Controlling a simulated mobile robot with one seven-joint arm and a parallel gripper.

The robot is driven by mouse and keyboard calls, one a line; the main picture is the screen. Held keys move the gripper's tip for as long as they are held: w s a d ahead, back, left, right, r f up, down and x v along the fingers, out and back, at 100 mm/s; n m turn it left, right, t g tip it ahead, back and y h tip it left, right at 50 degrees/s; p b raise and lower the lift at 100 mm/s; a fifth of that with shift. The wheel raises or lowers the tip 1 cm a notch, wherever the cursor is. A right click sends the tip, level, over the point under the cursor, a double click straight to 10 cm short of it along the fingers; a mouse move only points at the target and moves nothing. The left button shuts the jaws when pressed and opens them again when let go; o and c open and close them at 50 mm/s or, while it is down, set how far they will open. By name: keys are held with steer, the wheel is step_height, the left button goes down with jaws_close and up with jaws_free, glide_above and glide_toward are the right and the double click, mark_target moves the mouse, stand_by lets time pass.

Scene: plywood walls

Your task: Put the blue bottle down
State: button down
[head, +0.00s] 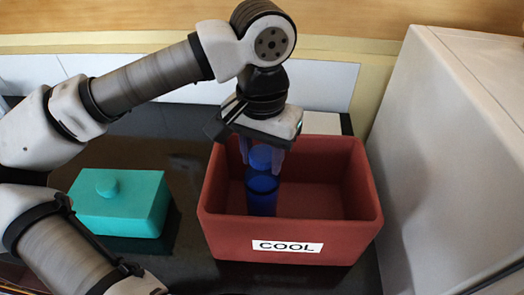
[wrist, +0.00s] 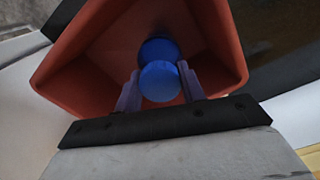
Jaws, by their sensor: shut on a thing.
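The blue bottle (head: 262,195) is upright inside the red bin (head: 225,232) labelled "COOL". My gripper (head: 262,160) points down over the bin and is shut on the upper part of the bottle. In the wrist view the bottle's blue top (wrist: 159,81) sits between the two fingers of my gripper (wrist: 160,88), with the bin's wall (wrist: 75,75) around it. The bottle's base is low in the bin. I cannot tell whether it touches the bin floor.
A teal box with a round knob (head: 120,202) stands on the dark counter left of the bin. A large pale grey block (head: 450,150) rises close to the bin's right side. The right part of the bin is empty.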

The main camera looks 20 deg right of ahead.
steer(key=shift+f, duration=0.2)
steer(key=shift+f+b, duration=0.15)
steer(key=shift+b, duration=0.15)
steer(key=c, duration=0.9)
jaws_free()
steer(key=shift+o, duration=0.2)
steer(key=shift+r, duration=0.25)
step_height(320, 180, up, 12)
steer(key=b, duration=0.1)
steer(key=shift+s, duration=0.1)
